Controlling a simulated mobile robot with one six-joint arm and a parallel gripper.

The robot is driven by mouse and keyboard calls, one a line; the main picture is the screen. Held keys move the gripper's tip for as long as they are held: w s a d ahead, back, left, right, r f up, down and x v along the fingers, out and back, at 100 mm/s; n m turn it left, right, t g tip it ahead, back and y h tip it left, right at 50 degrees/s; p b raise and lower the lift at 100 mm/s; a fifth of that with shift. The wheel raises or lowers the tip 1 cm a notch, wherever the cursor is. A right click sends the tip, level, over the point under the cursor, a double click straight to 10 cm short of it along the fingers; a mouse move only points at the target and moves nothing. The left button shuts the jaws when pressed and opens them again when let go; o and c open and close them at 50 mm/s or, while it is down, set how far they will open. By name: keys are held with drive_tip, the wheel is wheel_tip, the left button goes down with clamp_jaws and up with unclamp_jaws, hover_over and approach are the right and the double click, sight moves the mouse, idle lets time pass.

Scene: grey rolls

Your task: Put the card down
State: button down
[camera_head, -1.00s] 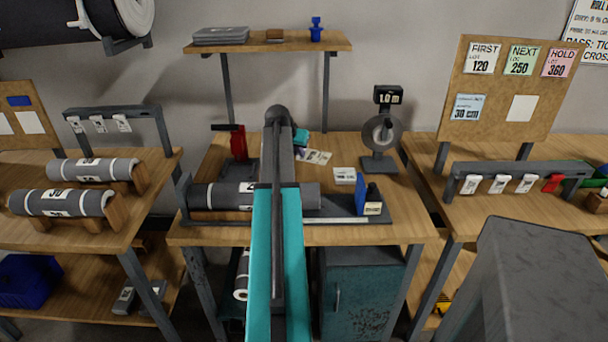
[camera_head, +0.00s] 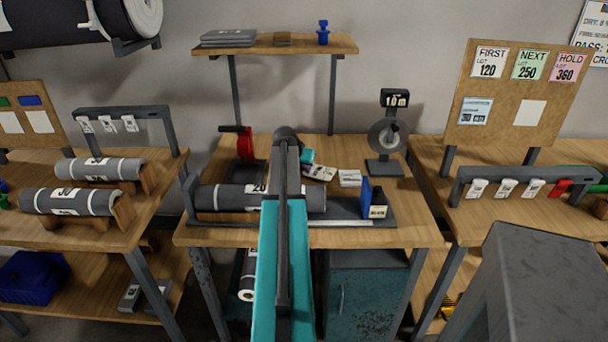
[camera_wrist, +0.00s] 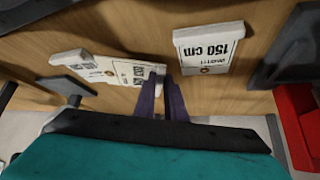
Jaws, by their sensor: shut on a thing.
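My gripper (camera_wrist: 163,92) has its two purple fingers close together on the right end of a white printed card (camera_wrist: 128,72) in the wrist view. The card is just over or on the wooden bench; I cannot tell whether it touches. In the head view the card (camera_head: 320,173) shows just right of my arm, and my fingers are hidden. A separate card marked 150 cm (camera_wrist: 208,45) lies on the bench to the right in the wrist view. A white block or card stack (camera_wrist: 72,60) is at the held card's left end; it also shows in the head view (camera_head: 350,178).
A grey roll (camera_head: 232,197) lies in the cradle at the bench front, with a blue block (camera_head: 366,197) at its right. A dial stand (camera_head: 386,140) is behind right and a red tool (camera_head: 245,145) behind left. A shelf (camera_head: 285,45) hangs above.

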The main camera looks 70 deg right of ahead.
drive_tip(key=shift+f, duration=1.35)
drive_tip(key=shift+f, duration=0.15)
drive_tip(key=c, duration=1.8)
unclamp_jaws()
drive_tip(key=shift+r, duration=0.25)
drive_tip(key=shift+b+v, duration=0.5)
drive_tip(key=shift+v, duration=5.45)
